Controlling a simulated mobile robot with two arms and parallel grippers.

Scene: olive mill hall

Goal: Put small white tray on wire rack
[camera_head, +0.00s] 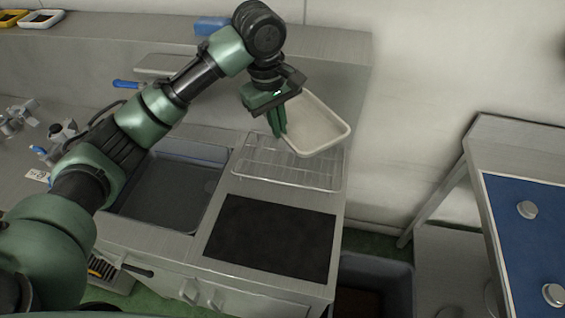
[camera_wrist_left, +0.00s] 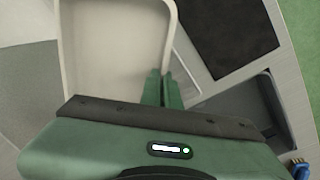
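The small white tray (camera_head: 315,128) is in the air above the back right of the wire rack (camera_head: 262,172), tilted. My left gripper (camera_head: 278,124) is shut on the tray's left rim. In the left wrist view the green fingers (camera_wrist_left: 164,90) are close together at the rim of the tray (camera_wrist_left: 112,45). The wire rack lies on the metal counter, and its visible part is bare. The tray hides the rack's back right corner, and I cannot tell whether the two touch. My right gripper is not in view.
A sink basin (camera_head: 168,190) lies left of the rack, and a dark mat (camera_head: 270,238) lies in front of it. A blue block (camera_head: 211,26) sits on the back ledge. A blue-topped table (camera_head: 530,240) stands at the right, beyond a floor bin (camera_head: 372,285).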

